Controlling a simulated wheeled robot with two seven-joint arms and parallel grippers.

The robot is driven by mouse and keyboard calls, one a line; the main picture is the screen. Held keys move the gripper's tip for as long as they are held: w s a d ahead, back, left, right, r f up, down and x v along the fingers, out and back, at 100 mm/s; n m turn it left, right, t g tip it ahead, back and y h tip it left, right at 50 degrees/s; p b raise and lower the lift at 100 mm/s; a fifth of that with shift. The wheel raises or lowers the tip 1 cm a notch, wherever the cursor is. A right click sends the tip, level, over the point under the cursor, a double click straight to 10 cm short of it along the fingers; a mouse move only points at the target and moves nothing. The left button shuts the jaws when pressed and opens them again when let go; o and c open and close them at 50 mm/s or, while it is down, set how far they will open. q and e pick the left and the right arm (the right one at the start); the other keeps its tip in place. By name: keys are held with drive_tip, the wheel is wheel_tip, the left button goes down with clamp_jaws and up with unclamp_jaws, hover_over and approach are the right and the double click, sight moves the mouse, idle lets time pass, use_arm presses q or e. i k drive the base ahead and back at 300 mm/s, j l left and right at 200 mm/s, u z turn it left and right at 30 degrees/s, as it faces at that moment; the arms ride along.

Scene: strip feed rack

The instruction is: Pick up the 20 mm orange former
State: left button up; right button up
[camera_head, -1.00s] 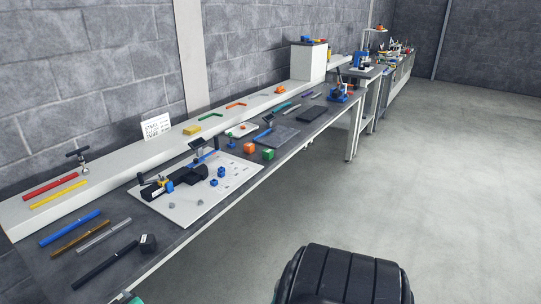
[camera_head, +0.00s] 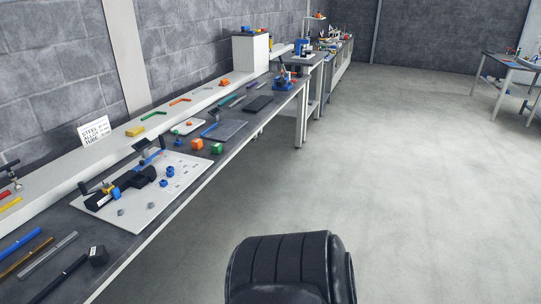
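An orange block (camera_head: 197,144) stands on the dark bench near its front edge, just left of a green block (camera_head: 217,148). It may be the orange former, but no size marking can be read at this distance. A smaller orange piece (camera_head: 189,124) sits on a small white plate behind it. Neither gripper is in view.
A white board (camera_head: 137,217) with a black and blue bending tool and several blue pieces lies left of the blocks. A white shelf (camera_head: 112,148) runs along the wall with a label card (camera_head: 94,131). Grey floor (camera_head: 400,190) to the right is clear.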

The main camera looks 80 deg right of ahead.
sight(197, 144)
drive_tip(key=z, duration=1.5)
drive_tip(key=i+l+z, duration=0.1)
drive_tip(key=i+l, duration=0.2)
drive_tip(key=i, duration=0.15)
drive_tip(key=i+l, duration=0.25)
drive_tip(key=i, duration=0.2)
drive_tip(key=i+l+z, duration=0.15)
drive_tip(key=i, duration=0.3)
drive_tip(key=i+l+z, duration=0.1)
drive_tip(key=i+l, duration=0.2)
drive_tip(key=i, duration=0.15)
drive_tip(key=i+l, duration=0.15)
drive_tip(key=i, duration=0.35)
drive_tip(key=z, duration=0.05)
